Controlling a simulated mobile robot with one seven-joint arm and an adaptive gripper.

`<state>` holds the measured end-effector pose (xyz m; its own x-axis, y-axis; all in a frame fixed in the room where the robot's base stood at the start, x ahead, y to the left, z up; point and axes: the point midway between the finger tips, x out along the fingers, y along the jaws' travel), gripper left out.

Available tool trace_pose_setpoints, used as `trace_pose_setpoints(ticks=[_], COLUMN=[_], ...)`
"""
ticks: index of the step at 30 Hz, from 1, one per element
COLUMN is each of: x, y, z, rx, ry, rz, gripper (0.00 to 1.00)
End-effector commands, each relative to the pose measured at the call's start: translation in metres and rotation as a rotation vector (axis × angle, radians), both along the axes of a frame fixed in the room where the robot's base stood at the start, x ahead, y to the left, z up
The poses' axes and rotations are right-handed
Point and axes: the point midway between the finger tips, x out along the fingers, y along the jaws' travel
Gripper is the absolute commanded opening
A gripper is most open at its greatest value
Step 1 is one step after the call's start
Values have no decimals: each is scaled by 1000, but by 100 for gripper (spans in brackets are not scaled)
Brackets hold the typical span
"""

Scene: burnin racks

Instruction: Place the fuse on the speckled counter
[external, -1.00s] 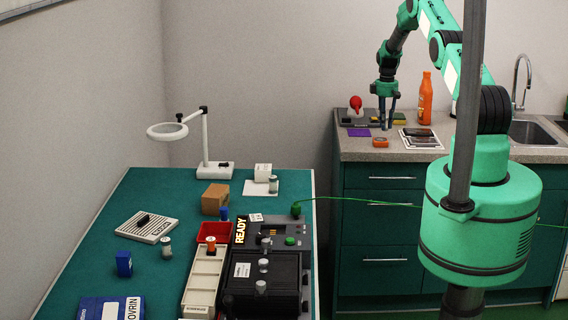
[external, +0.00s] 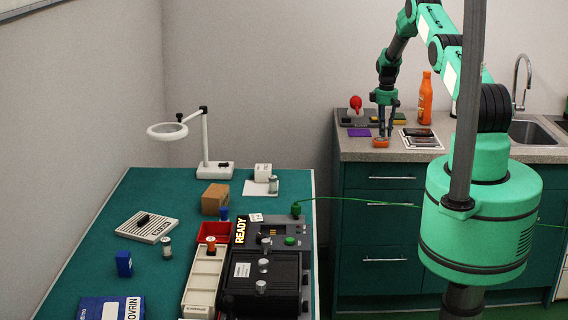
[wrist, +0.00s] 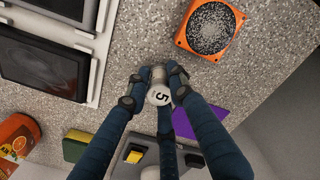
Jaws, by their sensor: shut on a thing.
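The fuse is a small silvery cylinder (wrist: 159,92) with a pale end marked 5, seen in the wrist view. My gripper (wrist: 152,80) is shut on it. The speckled counter (wrist: 140,35) lies just beyond the fuse; I cannot tell whether the fuse touches it. In the external view my gripper (external: 384,133) points down low over the speckled counter (external: 352,151), and the fuse is too small to make out there.
An orange square holder with a grey speckled pad (wrist: 208,28) lies close by. A purple sheet (external: 359,132), a frame with dark slabs (external: 421,139), a sponge (wrist: 77,145), an orange bottle (external: 425,99) and a grey device with a red knob (external: 355,106) stand around. Bare counter lies between them.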

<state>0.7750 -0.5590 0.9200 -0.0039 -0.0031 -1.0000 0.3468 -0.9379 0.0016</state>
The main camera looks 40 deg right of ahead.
Motion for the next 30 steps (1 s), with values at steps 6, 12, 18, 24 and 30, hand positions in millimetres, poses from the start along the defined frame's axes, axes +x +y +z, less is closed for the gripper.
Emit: trace_pose_setpoints(ticks=[6, 12, 18, 24, 30], x=[0, 0, 0, 0, 1], y=[0, 0, 0, 0, 0], z=[-1, -2, -2, -1, 8], rx=[0, 0, 0, 0, -2], ry=[0, 0, 0, 0, -2], rz=[0, 0, 0, 0, 0], gripper=[0, 40, 41, 41, 41])
